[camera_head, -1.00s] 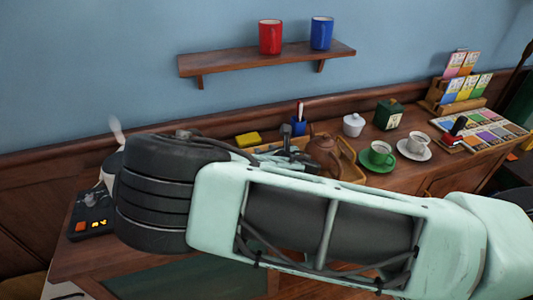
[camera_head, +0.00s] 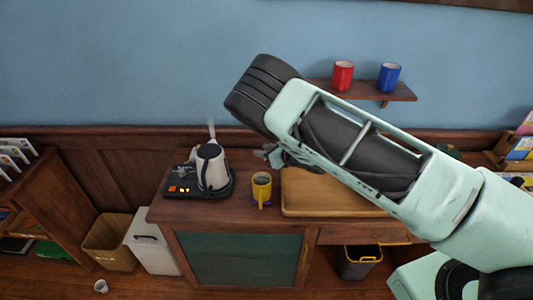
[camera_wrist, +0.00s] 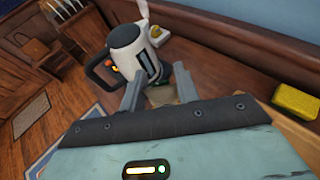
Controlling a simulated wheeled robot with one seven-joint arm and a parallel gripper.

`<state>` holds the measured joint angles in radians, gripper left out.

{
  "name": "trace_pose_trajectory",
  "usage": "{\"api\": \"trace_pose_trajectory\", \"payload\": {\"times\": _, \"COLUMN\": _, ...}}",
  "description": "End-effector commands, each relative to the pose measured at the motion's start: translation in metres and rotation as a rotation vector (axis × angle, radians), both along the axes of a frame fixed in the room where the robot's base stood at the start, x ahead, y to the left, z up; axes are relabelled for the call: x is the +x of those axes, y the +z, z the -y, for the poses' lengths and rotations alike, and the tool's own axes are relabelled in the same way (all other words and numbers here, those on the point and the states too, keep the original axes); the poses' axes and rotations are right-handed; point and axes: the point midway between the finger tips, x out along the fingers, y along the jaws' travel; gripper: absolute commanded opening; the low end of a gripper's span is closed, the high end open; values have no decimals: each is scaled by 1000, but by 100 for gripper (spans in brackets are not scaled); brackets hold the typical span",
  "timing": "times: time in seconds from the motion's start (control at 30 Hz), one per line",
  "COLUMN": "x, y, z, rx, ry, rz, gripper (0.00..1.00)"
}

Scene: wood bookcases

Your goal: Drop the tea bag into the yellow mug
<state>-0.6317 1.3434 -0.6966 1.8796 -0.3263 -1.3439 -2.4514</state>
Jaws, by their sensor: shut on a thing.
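The yellow mug (camera_head: 261,187) stands upright on the wooden cabinet top, to the right of the kettle, in the head view. It holds something dark inside. My gripper (camera_head: 273,157) is above and slightly right of the mug, partly hidden behind my arm. In the wrist view my gripper (camera_wrist: 160,92) has its two fingers around a small pale tan thing, which looks like the tea bag (camera_wrist: 161,97). The tea bag is too small to make out in the head view. I cannot make out the yellow mug in the wrist view.
A steaming kettle (camera_head: 212,167) stands on a black base (camera_head: 180,184) left of the mug. A wooden tray (camera_head: 325,209) lies to the right. A yellow block (camera_wrist: 296,102) is at the right of the wrist view. A red mug (camera_head: 342,76) and blue mug (camera_head: 389,77) stand on the wall shelf.

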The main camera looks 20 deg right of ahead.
Motion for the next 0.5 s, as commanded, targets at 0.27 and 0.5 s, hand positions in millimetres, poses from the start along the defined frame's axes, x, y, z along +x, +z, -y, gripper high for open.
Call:
{"api": "trace_pose_trajectory", "payload": {"times": 0.27, "x": 1, "y": -18, "z": 1, "rx": -1, "ry": 4, "rz": 0, "gripper": 10}}
{"api": "trace_pose_trajectory", "payload": {"times": 0.5, "x": 0, "y": -46, "z": 0, "rx": 0, "ry": 3, "rz": -2, "gripper": 10}}
